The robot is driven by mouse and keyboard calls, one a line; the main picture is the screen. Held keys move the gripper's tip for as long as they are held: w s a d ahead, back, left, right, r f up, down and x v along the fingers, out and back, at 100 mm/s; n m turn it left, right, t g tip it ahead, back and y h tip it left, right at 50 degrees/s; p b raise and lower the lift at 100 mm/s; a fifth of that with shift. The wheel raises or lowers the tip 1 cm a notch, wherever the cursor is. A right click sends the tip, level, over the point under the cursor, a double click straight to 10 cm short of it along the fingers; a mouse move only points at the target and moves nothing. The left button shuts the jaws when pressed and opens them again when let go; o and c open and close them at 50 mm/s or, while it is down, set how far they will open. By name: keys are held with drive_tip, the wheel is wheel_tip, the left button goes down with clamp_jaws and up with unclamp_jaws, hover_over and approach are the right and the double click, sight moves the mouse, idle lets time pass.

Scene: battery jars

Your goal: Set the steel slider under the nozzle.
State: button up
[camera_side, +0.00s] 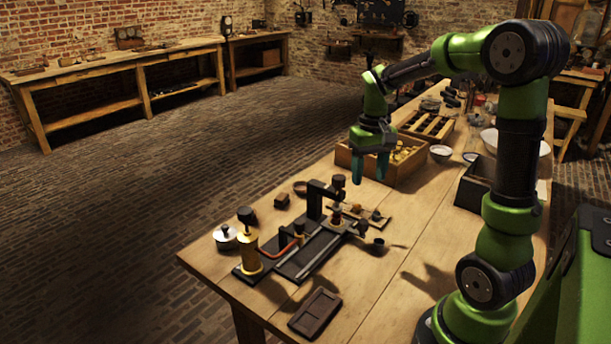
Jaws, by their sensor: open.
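My gripper (369,177) hangs above the table with its two teal fingers pointing down, apart and empty. It is above and behind the dark apparatus (290,262), touching nothing there. The apparatus has a brass cylinder (248,252) at left, a red tube (285,247) and a black upright bracket (314,204). A dark knobbed part (338,190) at the bracket's arm may carry the nozzle; its tip is too small to tell. A pale steel strip (319,254) runs along the base; I cannot tell whether this is the slider.
A wooden crate (352,163) stands just behind my gripper. A small plate with knobs (372,217) is right of the bracket. A lidded pot (226,237) stands left, and a brown tray (315,313) lies in front.

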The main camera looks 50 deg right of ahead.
sight(363, 221)
wheel_tip(363, 221, down, 13)
drive_tip(key=shift+f, duration=0.15)
drive_tip(key=shift+c, duration=0.3)
clamp_jaws()
